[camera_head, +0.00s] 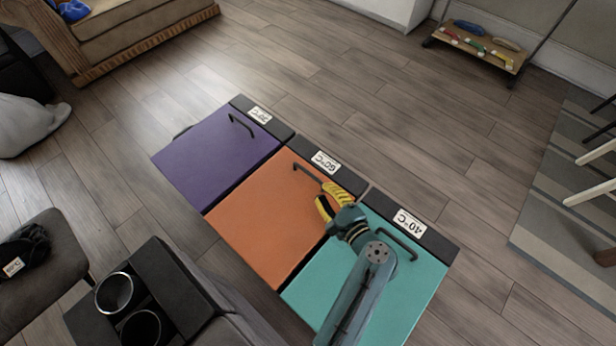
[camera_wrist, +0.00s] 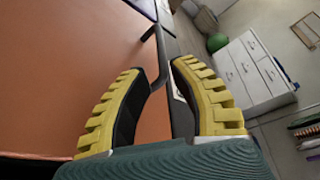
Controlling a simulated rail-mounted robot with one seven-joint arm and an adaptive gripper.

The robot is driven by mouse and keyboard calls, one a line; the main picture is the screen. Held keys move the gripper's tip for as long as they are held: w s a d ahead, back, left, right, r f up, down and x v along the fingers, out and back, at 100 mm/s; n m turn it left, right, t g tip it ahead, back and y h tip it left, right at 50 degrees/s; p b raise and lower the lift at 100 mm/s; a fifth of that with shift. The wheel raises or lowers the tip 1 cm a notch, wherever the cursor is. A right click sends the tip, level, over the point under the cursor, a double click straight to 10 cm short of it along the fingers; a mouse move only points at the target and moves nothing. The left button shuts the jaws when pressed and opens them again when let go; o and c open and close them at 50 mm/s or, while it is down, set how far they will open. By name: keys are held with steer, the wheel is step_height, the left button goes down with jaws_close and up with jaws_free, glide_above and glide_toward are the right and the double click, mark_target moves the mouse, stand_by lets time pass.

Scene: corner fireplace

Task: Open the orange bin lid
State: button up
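The orange bin lid (camera_head: 262,217) lies flat and closed between a purple lid and a teal lid. Its dark bar handle (camera_head: 306,171) is near the back edge, by the "60°C" label (camera_head: 326,162). My gripper (camera_head: 323,193), with yellow ridged fingers, is low over the lid's back right part, at the handle's right end. In the wrist view, my gripper (camera_wrist: 157,68) is open, and the bent end of the handle (camera_wrist: 157,50) shows between the fingertips, with gaps visible. I cannot tell whether either finger touches it. The orange lid (camera_wrist: 60,70) fills the left of that view.
The purple lid (camera_head: 215,155) and teal lid (camera_head: 392,285) have similar handles; my arm passes over the teal one. A dark cupholder console (camera_head: 150,290) stands in front. A striped rug (camera_head: 560,190) lies to the right.

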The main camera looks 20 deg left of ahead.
mark_target(309, 173)
steer(key=b+x, duration=0.4)
steer(key=x, duration=0.4)
steer(key=shift+w+a+f, duration=0.2)
steer(key=shift+a, duration=0.1)
steer(key=shift+w+a, duration=0.15)
steer(key=shift+a, duration=0.05)
steer(key=shift+r, duration=0.1)
jaws_close()
